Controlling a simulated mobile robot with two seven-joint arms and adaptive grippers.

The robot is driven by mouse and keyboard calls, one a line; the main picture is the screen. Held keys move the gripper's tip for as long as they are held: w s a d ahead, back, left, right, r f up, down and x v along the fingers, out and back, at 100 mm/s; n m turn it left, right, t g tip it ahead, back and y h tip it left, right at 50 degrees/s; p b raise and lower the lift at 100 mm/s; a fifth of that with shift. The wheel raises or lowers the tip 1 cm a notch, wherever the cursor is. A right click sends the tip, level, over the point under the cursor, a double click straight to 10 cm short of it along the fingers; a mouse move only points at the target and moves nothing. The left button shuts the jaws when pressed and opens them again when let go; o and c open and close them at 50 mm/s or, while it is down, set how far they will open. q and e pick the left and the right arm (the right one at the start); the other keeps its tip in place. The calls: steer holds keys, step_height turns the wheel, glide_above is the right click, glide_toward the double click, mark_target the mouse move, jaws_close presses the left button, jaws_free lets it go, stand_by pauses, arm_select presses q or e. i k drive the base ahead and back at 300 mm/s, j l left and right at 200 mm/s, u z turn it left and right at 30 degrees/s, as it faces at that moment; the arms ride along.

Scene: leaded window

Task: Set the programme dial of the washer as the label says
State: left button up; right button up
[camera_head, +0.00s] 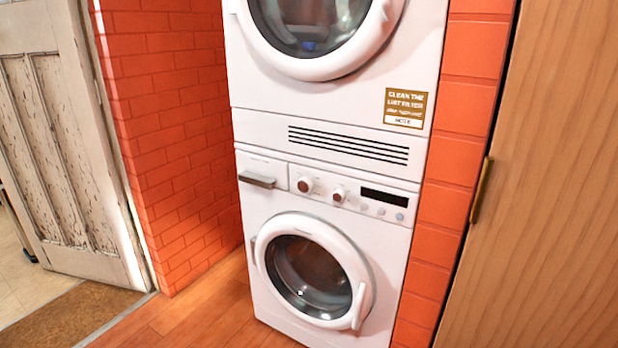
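The white washer (270,275) stands at the bottom of a stacked pair, with its round door (312,275) closed. Its control panel has two round knobs with brownish centres, a left knob (305,185) and a right knob (339,194). I cannot tell which is the programme dial or where either points. A brown and white label (405,107) is on the upper machine; its top lines read "CLEAN THE LINT FILTER", the smaller text is unclear. No other label is readable. Neither of my grippers is in view.
The upper machine (255,75) has a round door and a dark vent (348,146). A drawer handle (257,180) sticks out left of the knobs; a dark display (384,196) is right. A wooden cabinet (550,200) stands close right. Wooden floor (205,310) is clear at left.

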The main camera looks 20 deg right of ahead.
mark_target(305, 184)
steer(key=i+j+z, duration=0.2)
steer(key=z, duration=0.2)
steer(key=i+j+z, duration=0.65)
steer(key=z, duration=0.15)
steer(key=i+j+z, duration=0.15)
steer(key=j+z, duration=0.25)
steer(key=j, duration=0.15)
steer(key=i+j+z, duration=0.1)
steer(key=j+z, duration=0.7)
steer(key=j, duration=0.15)
steer(key=j+z, duration=0.4)
steer(key=j, duration=0.15)
steer(key=k+j+z, duration=0.15)
steer(key=j+z, duration=0.25)
steer(key=j, duration=0.1)
